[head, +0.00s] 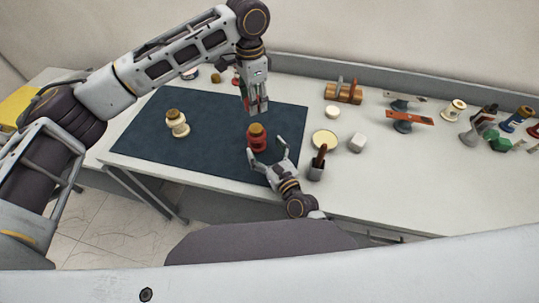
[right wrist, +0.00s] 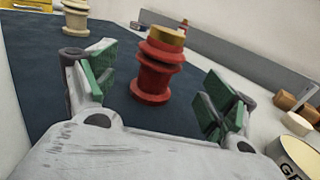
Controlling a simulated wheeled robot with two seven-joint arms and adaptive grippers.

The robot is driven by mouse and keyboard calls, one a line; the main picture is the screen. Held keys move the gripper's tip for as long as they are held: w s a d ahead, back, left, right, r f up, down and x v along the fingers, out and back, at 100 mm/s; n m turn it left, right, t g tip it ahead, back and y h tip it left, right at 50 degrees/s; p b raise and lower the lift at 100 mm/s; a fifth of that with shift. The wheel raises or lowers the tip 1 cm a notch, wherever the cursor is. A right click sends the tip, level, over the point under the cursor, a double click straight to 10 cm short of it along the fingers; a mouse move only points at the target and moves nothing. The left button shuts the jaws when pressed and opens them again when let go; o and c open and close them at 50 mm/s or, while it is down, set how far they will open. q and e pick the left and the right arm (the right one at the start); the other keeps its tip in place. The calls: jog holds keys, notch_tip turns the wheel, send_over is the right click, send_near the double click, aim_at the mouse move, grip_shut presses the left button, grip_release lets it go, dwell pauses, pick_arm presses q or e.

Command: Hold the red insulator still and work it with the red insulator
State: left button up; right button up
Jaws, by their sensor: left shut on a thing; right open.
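The red insulator (head: 257,142), ribbed with a tan-gold cap, stands upright on the dark mat (head: 210,130). In the right wrist view the red insulator (right wrist: 155,72) stands between and beyond the open fingers, which appear not to touch it. My right gripper (head: 268,158) is open around its near side; its green-padded fingers show in the right wrist view (right wrist: 158,95). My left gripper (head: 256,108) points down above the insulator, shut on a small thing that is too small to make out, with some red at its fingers. The left gripper is not seen in the right wrist view.
A cream insulator (head: 178,124) stands on the mat at left. A dark cup with a brown-handled tool (head: 317,165), a round pale-yellow lid (head: 325,138) and a white block (head: 357,142) stand right of the mat. Several parts crowd the table's far right.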

aim_at(257, 136)
jog(key=shift+x, duration=3.3)
jog(key=c, duration=1.4)
pick_arm(q)
jog(key=shift+f, duration=1.8)
